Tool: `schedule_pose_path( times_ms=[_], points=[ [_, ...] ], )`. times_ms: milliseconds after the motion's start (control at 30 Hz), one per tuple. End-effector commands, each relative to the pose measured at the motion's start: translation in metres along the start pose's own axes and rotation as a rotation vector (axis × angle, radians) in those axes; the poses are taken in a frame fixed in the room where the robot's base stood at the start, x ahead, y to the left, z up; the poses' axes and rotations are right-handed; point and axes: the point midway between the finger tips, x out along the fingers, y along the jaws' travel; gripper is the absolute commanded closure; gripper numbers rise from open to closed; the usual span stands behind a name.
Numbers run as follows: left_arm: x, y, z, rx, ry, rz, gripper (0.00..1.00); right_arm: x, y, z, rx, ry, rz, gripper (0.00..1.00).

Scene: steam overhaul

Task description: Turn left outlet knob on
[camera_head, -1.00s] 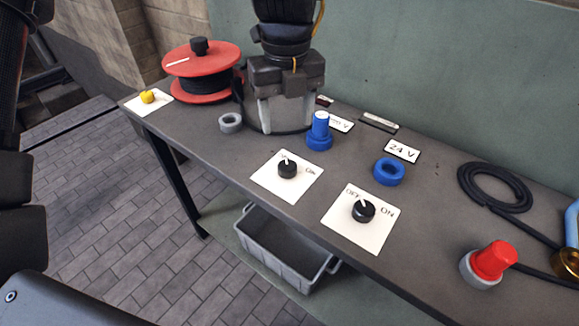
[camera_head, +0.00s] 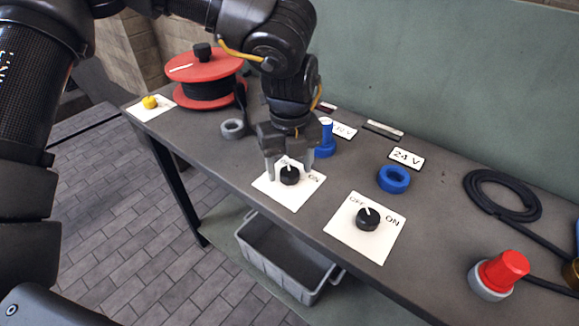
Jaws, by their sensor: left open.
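The left outlet knob (camera_head: 289,176) is black with a white pointer line and sits on a white plate (camera_head: 293,200) with an ON label at its right. The pointer tilts up and slightly left, near the other label, which is partly hidden. My left gripper (camera_head: 289,172) is open, its fingers pointing down on either side of this knob; I cannot tell whether they touch it. A second black knob (camera_head: 368,219) is on a white OFF/ON plate (camera_head: 352,241) to the right, its pointer toward OFF. My right gripper is not in view.
A red cable reel (camera_head: 205,66), a yellow knob (camera_head: 150,102) and a grey ring (camera_head: 234,129) are at the left. A blue plug (camera_head: 326,137) stands just behind the gripper. A blue ring (camera_head: 393,179), black cable (camera_head: 497,178) and red plug (camera_head: 503,270) are at right. A grey bin (camera_head: 283,262) sits below.

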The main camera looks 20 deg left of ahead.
Motion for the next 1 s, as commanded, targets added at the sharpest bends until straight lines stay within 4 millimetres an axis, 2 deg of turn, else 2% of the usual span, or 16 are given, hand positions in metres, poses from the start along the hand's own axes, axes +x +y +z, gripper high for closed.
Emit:
schedule_pose_path(
  times_ms=[133, 400, 733, 1000],
  points=[
    [0.0076, 0.0004, 0.0000, 0.000, -0.001, 0.001, 0.41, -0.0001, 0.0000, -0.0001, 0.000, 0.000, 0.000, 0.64],
    [0.0082, 0.0003, 0.0000, 0.000, 0.000, 0.001, 0.42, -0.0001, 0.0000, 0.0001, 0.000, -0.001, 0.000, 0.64],
    [0.0079, 0.0004, 0.0000, 0.000, -0.001, 0.001, 0.85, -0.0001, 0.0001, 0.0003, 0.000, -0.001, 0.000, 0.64],
    [0.0072, 0.0007, 0.0002, 0.029, 0.001, 0.000, 0.85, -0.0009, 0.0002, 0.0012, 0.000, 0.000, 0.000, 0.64]
  ],
)
